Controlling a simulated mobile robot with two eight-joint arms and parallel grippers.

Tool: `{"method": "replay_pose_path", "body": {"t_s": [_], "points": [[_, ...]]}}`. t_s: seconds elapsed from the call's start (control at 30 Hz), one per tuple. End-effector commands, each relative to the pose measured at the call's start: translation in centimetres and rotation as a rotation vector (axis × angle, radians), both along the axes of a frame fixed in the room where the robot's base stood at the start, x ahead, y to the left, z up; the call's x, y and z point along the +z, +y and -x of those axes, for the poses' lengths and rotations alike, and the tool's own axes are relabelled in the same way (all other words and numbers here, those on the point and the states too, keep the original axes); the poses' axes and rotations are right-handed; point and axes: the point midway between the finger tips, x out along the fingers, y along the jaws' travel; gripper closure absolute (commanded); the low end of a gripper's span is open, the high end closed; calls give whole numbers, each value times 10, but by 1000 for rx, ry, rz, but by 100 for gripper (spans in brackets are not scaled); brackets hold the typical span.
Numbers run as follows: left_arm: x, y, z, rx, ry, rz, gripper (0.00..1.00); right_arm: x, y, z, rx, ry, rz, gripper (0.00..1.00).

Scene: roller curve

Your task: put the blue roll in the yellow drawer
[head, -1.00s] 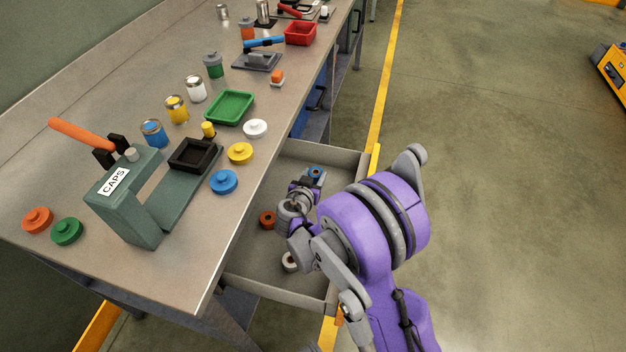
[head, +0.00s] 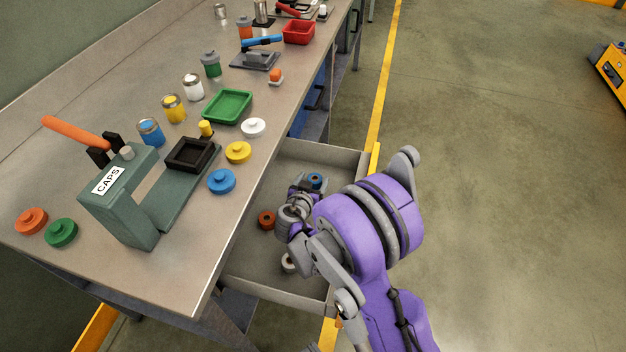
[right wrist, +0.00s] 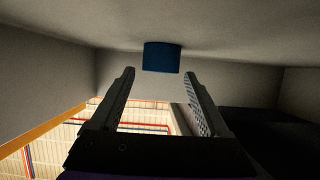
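The blue roll (head: 314,180) is in the open grey drawer (head: 262,285) under the bench, at the drawer's far end. My right gripper (head: 304,190) is down in this drawer, close beside the roll, and partly covers it in the head view. In the right wrist view the gripper (right wrist: 158,80) is open, with its two fingers apart. The blue roll (right wrist: 162,57) shows just beyond and between the fingertips, not clasped. My left gripper is not in view.
An orange roll (head: 266,220) and a white roll (head: 289,263) are also in the drawer, the white one partly hidden by my arm. The drawer walls stand close around the gripper. The bench top holds a green CAPS press (head: 120,205), coloured caps, cans and trays.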

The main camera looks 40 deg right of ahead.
Motion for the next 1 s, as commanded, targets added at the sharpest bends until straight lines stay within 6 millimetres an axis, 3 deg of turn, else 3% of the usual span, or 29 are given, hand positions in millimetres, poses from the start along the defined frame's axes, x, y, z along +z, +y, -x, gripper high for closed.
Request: {"method": "replay_pose_path", "body": {"t_s": [0.3, 0.47, 0.8, 1.0], "points": [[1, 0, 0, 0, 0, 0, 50, 2, 0, 0, 0, 0, 0, 18], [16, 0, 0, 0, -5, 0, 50, 17, 0, 0, 0, -1, 1, 18], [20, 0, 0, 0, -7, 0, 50, 43, 57, 44, 5, 1, -1, 18], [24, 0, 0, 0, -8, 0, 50, 54, 79, 63, 2, 0, 0, 18]]}}
